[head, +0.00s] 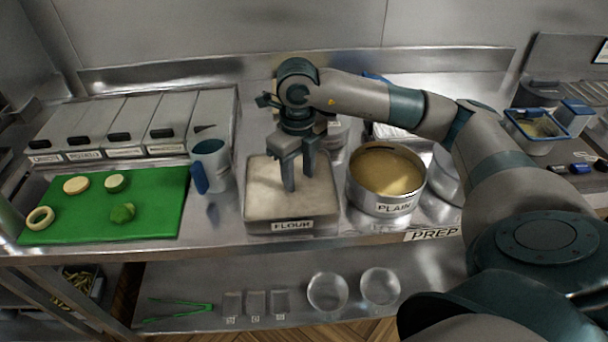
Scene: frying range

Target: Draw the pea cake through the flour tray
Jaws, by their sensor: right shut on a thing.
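The flour tray (290,226), a square metal tray labelled FLOUR and full of pale flour, stands at the middle of the counter. My right gripper (299,185) points down over it, with its fingertips at the flour. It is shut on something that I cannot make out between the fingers. I cannot identify the pea cake with certainty; a bumpy green lump (122,212) lies on the green board at the left. My left gripper is not in view.
The green board (165,222) also holds a pale disc (76,185), a green-rimmed slice (115,183) and a ring (40,218). A blue-handled jug (212,165) stands close left of the tray. A round PLAIN tin (382,205) stands close right. Lidded bins line the back left.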

